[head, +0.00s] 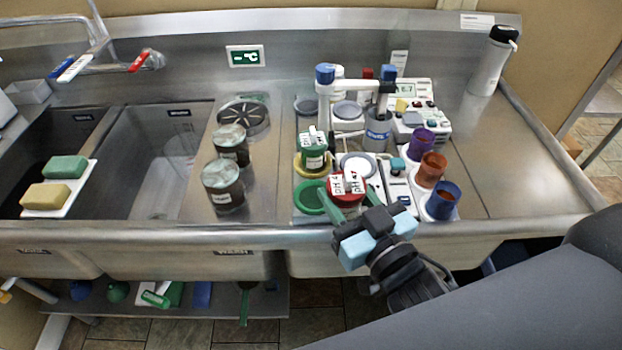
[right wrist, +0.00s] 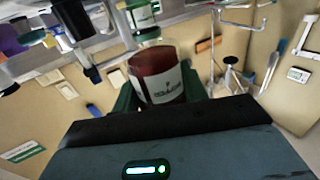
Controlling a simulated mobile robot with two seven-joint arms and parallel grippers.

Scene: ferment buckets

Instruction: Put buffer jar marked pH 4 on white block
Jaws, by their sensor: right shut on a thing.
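A red-topped jar with white "pH" labels (head: 347,188) is held between the green fingers of my right gripper (head: 346,200), at the front of the buffer jar group. The right wrist view shows it as a clear jar with dark red contents (right wrist: 157,75) between the fingers (right wrist: 160,95). A green jar with a white label (head: 313,150) stands behind it to the left, above a yellow ring. A round white block top (head: 357,165) lies just behind the held jar, partly hidden by it. I cannot tell whether the held jar touches anything below. My left gripper is not in view.
An empty green ring (head: 308,197) lies left of the held jar. Purple, orange and blue cups (head: 432,170) stand to the right. A meter (head: 408,90) and probe stand are behind. Two dark jars (head: 222,187) stand left, beside the sinks.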

